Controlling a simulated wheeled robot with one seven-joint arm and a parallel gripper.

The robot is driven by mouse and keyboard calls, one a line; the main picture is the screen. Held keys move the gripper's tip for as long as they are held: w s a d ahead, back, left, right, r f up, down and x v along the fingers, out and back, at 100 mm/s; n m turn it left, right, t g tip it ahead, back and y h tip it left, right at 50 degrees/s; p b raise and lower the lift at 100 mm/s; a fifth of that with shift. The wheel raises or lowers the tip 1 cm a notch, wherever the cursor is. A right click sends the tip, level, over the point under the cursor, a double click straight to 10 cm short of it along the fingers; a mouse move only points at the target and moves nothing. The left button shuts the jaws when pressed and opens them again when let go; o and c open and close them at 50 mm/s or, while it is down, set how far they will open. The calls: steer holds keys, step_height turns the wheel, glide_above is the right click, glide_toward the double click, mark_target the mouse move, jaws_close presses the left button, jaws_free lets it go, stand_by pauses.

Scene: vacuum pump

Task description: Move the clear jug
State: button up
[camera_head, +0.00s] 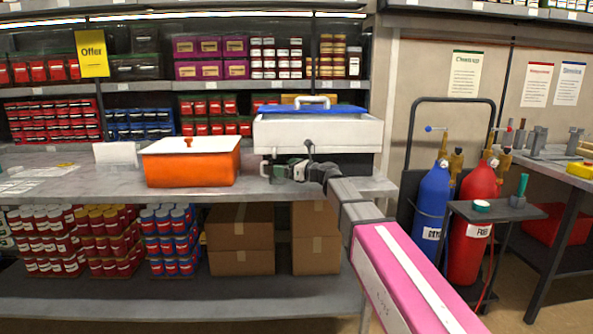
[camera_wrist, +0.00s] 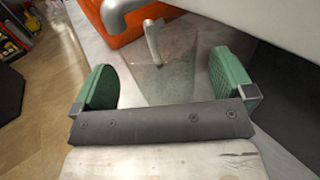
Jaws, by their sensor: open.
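The clear jug (camera_wrist: 165,85) is see-through and hard to make out. In the wrist view it lies between my gripper's two green fingers, with a pale handle-like strip (camera_wrist: 152,42) at its far side. My gripper (camera_wrist: 165,75) is open, with a visible gap on both sides of the jug. In the head view my gripper (camera_head: 287,171) is at the shelf's front edge, below the white basin (camera_head: 315,133). The jug is too small and too hidden to tell there.
A grey bent spout (camera_wrist: 122,14) is close above the jug at the upper left. An orange box (camera_head: 190,165) stands to the left on the grey counter (camera_head: 75,170). Blue and red gas cylinders (camera_head: 433,205) stand to the right.

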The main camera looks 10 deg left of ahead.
mark_target(276, 186)
steer(key=shift+x, duration=1.95)
steer(key=c, duration=0.9)
steer(key=shift+s, duration=0.1)
steer(key=shift+s+a, duration=0.15)
steer(key=shift+s, duration=1.4)
